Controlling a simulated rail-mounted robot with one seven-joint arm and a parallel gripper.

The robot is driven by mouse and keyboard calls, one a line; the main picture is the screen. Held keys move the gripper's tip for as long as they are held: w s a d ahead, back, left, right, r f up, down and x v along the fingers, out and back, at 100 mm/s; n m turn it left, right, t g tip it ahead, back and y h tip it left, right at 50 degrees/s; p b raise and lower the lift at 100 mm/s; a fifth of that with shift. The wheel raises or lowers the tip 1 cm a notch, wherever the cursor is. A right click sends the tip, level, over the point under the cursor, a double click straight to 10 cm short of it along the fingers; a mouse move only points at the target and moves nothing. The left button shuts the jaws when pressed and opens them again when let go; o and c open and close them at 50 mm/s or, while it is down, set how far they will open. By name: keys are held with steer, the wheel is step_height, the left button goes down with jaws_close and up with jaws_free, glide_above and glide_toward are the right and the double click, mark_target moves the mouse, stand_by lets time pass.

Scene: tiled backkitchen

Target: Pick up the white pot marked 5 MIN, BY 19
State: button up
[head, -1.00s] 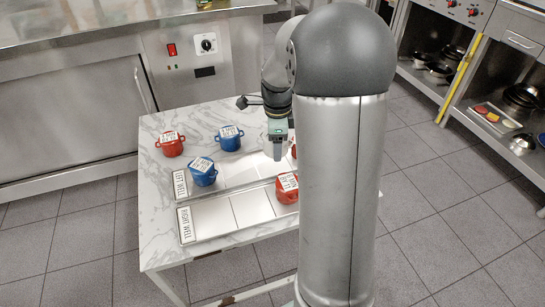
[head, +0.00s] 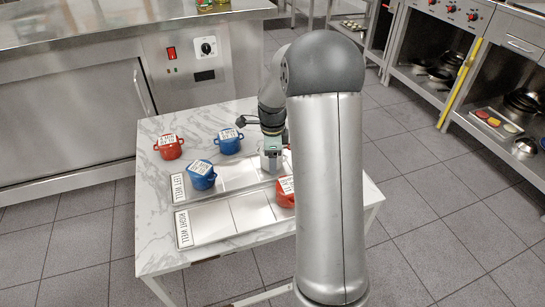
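I cannot make out a white pot in the head view; the area behind my arm and column is hidden. My gripper (head: 271,166) points down over the right part of the tray marked LEFT WELL (head: 238,176). Its fingers are small and partly merged with the grey tray, so I cannot tell whether they are open or hold anything. The pots in clear view are red or blue, with white labels on top too small to read.
A red pot (head: 170,152) and a blue pot (head: 229,147) stand at the back of the marble table (head: 155,205). Another blue pot (head: 201,181) stands on LEFT WELL. A red pot (head: 285,199) stands on the tray marked RIGHT WELL (head: 246,213), partly behind my column.

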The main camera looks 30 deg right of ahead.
steer(key=shift+f, duration=0.2)
steer(key=o, duration=1)
